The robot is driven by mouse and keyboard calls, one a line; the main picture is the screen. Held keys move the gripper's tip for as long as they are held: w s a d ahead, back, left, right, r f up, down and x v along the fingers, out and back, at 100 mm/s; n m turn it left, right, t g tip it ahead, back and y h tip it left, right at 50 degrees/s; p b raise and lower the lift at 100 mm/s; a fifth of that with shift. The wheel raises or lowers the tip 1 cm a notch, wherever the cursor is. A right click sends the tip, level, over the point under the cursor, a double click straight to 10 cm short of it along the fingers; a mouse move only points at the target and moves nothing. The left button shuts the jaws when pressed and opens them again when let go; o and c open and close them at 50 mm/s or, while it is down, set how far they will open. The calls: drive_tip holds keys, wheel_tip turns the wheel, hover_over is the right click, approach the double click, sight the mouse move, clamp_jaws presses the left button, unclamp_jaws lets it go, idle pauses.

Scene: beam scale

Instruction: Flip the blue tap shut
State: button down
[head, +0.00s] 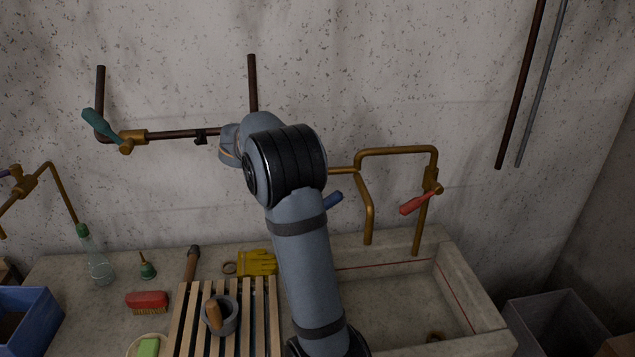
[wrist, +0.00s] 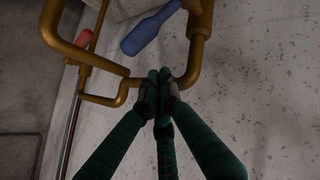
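The blue tap handle (wrist: 150,31) shows in the wrist view, above and slightly left of my gripper, slanting down-left from a brass fitting at the top. In the head view only part of the blue handle (head: 332,200) shows beside my arm. My gripper (wrist: 161,82) has its dark green fingers brought together at the tips, with no object visible between them. The tips overlap a brass pipe (wrist: 129,82) in the wrist view; I cannot tell whether they touch it. The tips appear apart from the blue handle. My arm hides the gripper in the head view.
A red handle (head: 417,203) sits on brass pipework to the right, above the stone sink (head: 467,272). A teal handle (head: 103,126) is at upper left. A slatted rack (head: 262,313) with a mortar (head: 226,322) stands below left. Brass pipes surround the blue handle.

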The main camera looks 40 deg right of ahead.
drive_tip(key=b+v, duration=0.1)
drive_tip(key=v, duration=0.9)
drive_tip(key=shift+s, duration=0.2)
drive_tip(key=shift+d, duration=0.25)
